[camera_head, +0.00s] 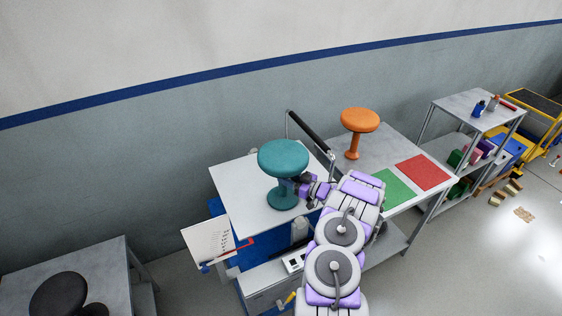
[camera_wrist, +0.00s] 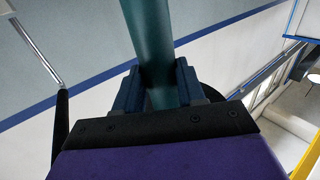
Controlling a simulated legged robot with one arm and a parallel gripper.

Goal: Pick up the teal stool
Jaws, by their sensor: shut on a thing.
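The teal stool (camera_head: 283,158) is upright over the white tabletop at the centre of the head view, with a round seat, a narrow stem and a round base. I cannot tell whether its base touches the tabletop. My gripper (camera_head: 296,186) reaches the stool from the right, below the seat. In the wrist view the stool's teal stem (camera_wrist: 150,45) stands between the two fingers of my gripper (camera_wrist: 160,88), which are shut on it. The fingers and my arm hide part of the stem.
An orange stool (camera_head: 354,141) stands on the grey table to the right, near green (camera_head: 388,188) and red (camera_head: 423,172) squares. A black bar on a metal frame (camera_head: 308,133) rises behind the teal stool. A dark stool (camera_head: 58,297) is at lower left. A shelf (camera_head: 478,112) stands right.

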